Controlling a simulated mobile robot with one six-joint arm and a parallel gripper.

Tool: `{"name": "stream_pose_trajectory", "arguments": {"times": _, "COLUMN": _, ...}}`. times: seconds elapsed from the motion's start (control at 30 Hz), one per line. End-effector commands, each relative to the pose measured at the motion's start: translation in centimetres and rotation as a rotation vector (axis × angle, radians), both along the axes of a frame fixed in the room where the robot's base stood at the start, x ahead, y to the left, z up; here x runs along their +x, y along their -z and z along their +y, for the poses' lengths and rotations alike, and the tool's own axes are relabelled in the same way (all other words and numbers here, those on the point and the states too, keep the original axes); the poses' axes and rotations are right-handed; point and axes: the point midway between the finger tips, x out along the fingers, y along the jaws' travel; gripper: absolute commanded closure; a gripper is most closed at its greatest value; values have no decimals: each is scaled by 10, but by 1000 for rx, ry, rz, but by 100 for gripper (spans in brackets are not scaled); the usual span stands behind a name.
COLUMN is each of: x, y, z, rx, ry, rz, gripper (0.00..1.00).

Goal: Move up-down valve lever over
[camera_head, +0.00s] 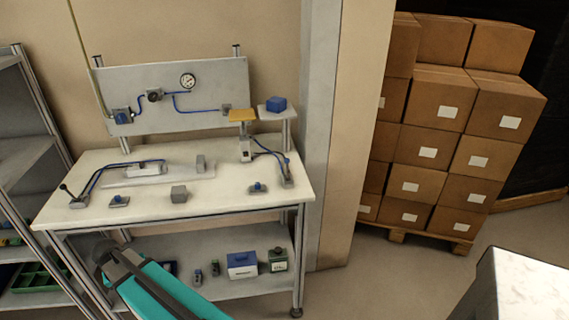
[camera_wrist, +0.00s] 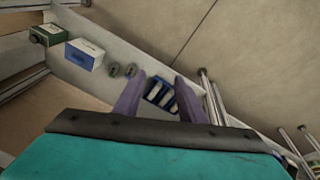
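A lever with a black knob (camera_head: 67,191) stands on a small base at the front left corner of the white workbench (camera_head: 225,190), tilted up to the left. Blue hoses run from it. A second, upright lever-like part (camera_head: 287,170) stands at the bench's right end, also with hoses. I cannot tell for sure which one is the up-down valve lever. My gripper (camera_wrist: 160,100) is open and empty in the wrist view, its two purple fingers apart. My teal arm shows low in front of the bench in the head view. Neither lever shows clearly in the wrist view.
A panel with a gauge (camera_head: 188,80) stands behind the bench. The lower shelf holds a blue-and-white box (camera_head: 242,265) and a green box (camera_head: 278,260). Stacked cartons (camera_head: 440,100) stand right.

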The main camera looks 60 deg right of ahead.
Motion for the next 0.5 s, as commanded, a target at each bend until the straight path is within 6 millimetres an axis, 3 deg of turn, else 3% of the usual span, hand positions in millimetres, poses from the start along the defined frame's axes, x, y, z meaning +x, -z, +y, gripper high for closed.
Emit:
{"name": "stream_pose_trajectory", "arguments": {"times": 0.03, "x": 12, "y": -18, "z": -7, "rx": -8, "ry": 20, "rz": -26, "gripper": 63}}
{"name": "stream_pose_trajectory", "arguments": {"times": 0.2, "x": 43, "y": -70, "z": -27, "rx": -35, "ry": 84, "rz": -109, "gripper": 63}}
{"name": "stream_pose_trajectory", "arguments": {"times": 0.5, "x": 84, "y": -162, "z": -61, "rx": -75, "ry": 195, "rz": -250, "gripper": 63}}
